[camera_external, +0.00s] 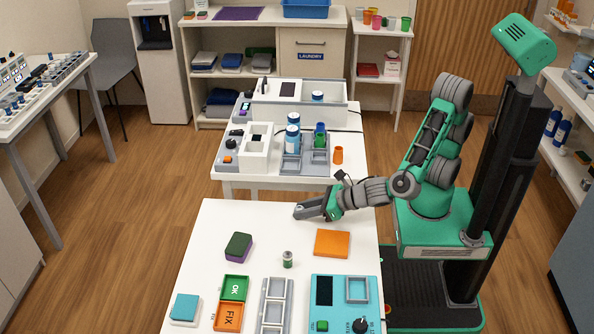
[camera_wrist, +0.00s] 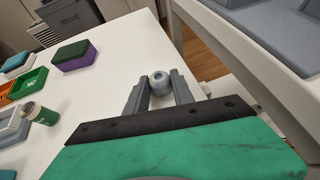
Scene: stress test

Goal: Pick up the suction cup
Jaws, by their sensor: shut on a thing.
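My gripper (camera_external: 308,211) is over the far right part of the near white table, its fingers pointing left. In the wrist view my gripper (camera_wrist: 158,88) has its two grey fingers on either side of a small, round, grey-blue piece with a darker centre. This piece looks like the suction cup (camera_wrist: 160,81); it sits between the fingertips, held by them. In the external view the cup is too small or hidden to make out. Whether it is clear of the tabletop is hard to tell.
The near table (camera_external: 225,215) carries a green-and-purple sponge (camera_external: 238,247), an orange block (camera_external: 332,244), a small vial (camera_external: 287,259), a green OK tray (camera_external: 234,288), an orange FIX tray (camera_external: 228,317) and a teal device (camera_external: 337,314). A second table with lab equipment (camera_external: 257,150) stands behind.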

